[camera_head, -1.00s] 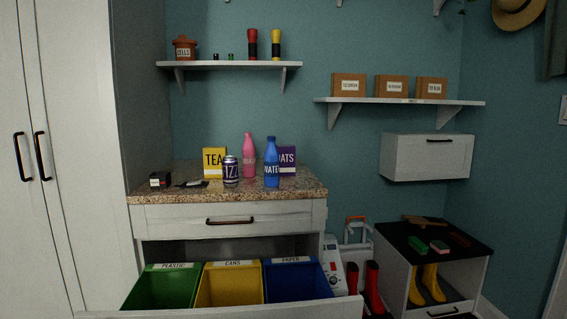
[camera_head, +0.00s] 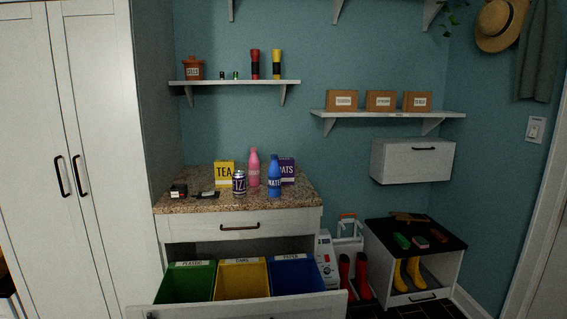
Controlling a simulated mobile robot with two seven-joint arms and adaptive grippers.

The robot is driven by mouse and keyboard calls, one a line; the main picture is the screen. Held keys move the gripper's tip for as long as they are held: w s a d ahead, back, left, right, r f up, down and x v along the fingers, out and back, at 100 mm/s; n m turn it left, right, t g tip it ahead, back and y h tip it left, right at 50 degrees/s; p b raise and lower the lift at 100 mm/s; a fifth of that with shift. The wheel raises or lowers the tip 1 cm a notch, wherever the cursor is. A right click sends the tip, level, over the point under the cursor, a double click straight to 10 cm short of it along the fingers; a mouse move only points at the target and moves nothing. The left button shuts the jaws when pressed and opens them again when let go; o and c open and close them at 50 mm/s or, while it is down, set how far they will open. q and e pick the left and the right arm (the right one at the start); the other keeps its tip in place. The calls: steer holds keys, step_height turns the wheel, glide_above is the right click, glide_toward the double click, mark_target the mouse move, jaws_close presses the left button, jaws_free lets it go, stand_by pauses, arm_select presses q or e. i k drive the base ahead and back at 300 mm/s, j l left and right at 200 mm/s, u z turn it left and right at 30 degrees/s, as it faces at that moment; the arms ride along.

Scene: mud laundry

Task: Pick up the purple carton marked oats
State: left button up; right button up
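The purple carton (camera_head: 288,171) with a white label stands upright at the back right of the granite counter (camera_head: 215,204). Its label shows "ATS", with the left part hidden behind a blue bottle (camera_head: 274,180). A pink bottle (camera_head: 253,170) stands to the left of the blue one. A purple can (camera_head: 239,183) and a yellow tea carton (camera_head: 224,174) stand further left. Neither of my grippers is in view.
An open drawer below the counter holds a green plastic bin (camera_head: 188,281), a yellow cans bin (camera_head: 240,280) and a blue paper bin (camera_head: 294,277), and juts out in front. A low bench (camera_head: 440,240) and red boots (camera_head: 353,272) stand to the right.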

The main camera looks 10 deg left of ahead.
mark_target(286, 164)
steer(key=i+l+z, duration=0.45)
steer(key=i, duration=0.2)
steer(key=i+l+z, duration=0.25)
steer(key=i, duration=0.4)
steer(key=i+z, duration=0.2)
steer(key=i, duration=0.45)
steer(key=i+l+u, duration=0.1)
steer(key=i+u, duration=0.3)
steer(key=i+l+u, duration=0.15)
steer(key=u, duration=0.25)
steer(key=i+l+u, duration=0.25)
steer(key=u, duration=0.2)
steer(key=i+l+u, duration=0.25)
steer(key=u, duration=0.15)
steer(key=i+l+u, duration=0.15)
steer(key=l+u, duration=0.25)
